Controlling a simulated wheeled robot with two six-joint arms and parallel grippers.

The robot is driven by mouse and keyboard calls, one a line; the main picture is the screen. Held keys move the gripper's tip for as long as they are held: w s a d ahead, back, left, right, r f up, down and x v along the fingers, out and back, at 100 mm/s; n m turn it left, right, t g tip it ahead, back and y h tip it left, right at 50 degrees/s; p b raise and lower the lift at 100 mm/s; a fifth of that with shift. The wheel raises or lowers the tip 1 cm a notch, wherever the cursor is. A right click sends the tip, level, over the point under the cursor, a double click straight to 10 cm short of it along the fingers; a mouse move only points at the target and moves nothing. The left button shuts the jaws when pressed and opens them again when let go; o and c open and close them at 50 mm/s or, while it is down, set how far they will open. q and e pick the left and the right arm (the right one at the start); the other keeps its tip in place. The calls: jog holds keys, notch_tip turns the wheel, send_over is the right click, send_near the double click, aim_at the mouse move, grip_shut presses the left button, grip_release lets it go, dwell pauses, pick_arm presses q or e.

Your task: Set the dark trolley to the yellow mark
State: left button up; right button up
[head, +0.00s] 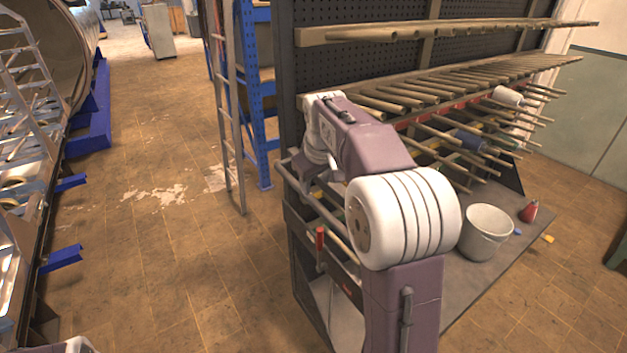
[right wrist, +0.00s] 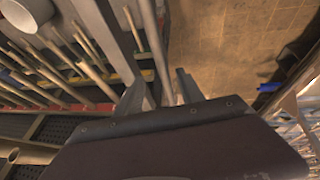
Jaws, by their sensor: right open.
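The dark trolley (head: 286,70) stands right of centre in the head view, with a perforated back panel, rows of rods and a grey lower shelf. A tubular rail (head: 325,208) runs along its near left end. My right gripper (head: 308,178) is at this rail, partly hidden by my wrist. In the right wrist view, the open fingers of my right gripper (right wrist: 159,84) stand either side of a grey bar (right wrist: 150,45), apparently this rail; contact cannot be told. I see no yellow floor mark. My left gripper is out of view.
A white bucket (head: 485,232) and a red bottle (head: 529,211) stand on the trolley's shelf. A ladder (head: 230,120) and blue rack (head: 258,110) stand just behind it. The large chamber with blue supports (head: 88,125) is at left. Tiled floor (head: 160,250) between is clear.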

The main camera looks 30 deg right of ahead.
aim_at(313, 199)
jog(key=p+x, duration=0.1)
jog(key=x, duration=0.8)
jog(key=shift+w+f, duration=0.1)
jog(key=shift+f, duration=0.1)
jog(key=shift+a, duration=0.1)
grip_shut()
dwell(1.0)
